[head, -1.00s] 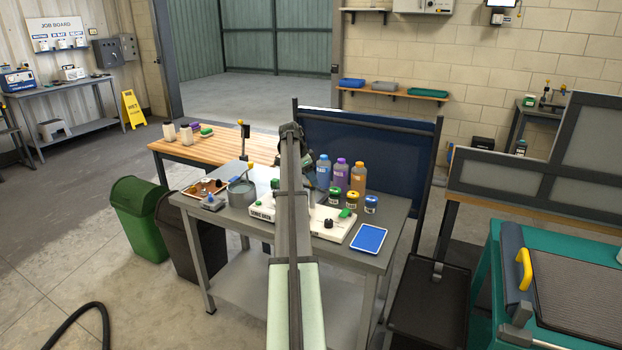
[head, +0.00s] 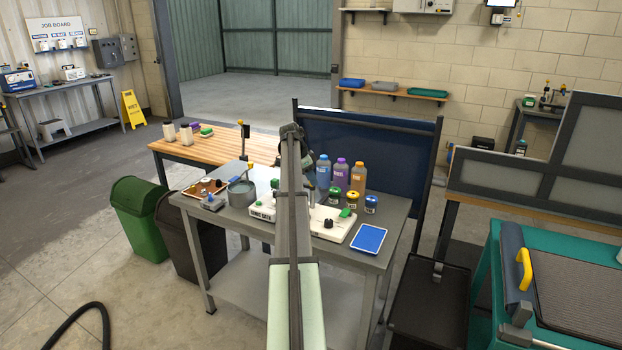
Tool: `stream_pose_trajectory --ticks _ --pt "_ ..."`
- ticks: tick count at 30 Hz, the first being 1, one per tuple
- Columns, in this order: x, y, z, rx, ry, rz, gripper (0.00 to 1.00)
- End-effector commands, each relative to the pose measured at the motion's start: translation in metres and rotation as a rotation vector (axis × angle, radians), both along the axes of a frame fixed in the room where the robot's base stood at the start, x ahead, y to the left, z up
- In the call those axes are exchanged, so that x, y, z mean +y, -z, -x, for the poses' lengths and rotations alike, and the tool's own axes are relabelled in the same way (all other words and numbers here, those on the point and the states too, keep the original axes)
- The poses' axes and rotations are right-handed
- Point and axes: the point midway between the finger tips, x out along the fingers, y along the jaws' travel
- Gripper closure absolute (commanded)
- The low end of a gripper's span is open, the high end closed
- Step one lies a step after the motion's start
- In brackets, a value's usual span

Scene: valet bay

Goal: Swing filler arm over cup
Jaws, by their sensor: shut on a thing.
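My arm runs up the middle of the head view and covers part of the grey metal table (head: 228,215). Only a dark part of my gripper (head: 308,155) shows past the arm, in front of the blue screen. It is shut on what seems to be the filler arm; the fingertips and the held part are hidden. A white unit (head: 330,224) with a black knob and a green part stands on the table, its middle covered by my arm. A grey round pot (head: 241,192) stands left of it. I cannot make out which vessel is the cup.
Blue, purple and orange bottles (head: 340,176) and small jars (head: 352,201) stand right of my arm. A blue tablet (head: 369,239) lies at the table's right edge. A brown tray (head: 206,188) lies at the left. The blue screen (head: 380,150) stands behind.

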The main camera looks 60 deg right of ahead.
Motion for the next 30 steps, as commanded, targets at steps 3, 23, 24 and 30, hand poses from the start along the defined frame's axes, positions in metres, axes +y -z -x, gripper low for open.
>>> stream_pose_trajectory --ticks 3,23,24,30 --pt "0.0000 -0.0001 0.0000 0.000 0.000 0.000 1.00" --pt "0.0024 0.0002 0.0018 -0.001 -0.201 0.001 1.00" --pt "0.0029 0.0002 0.0021 0.000 -0.235 0.000 1.00" --pt "0.0033 0.0003 0.0031 -0.002 -0.423 0.000 1.00"
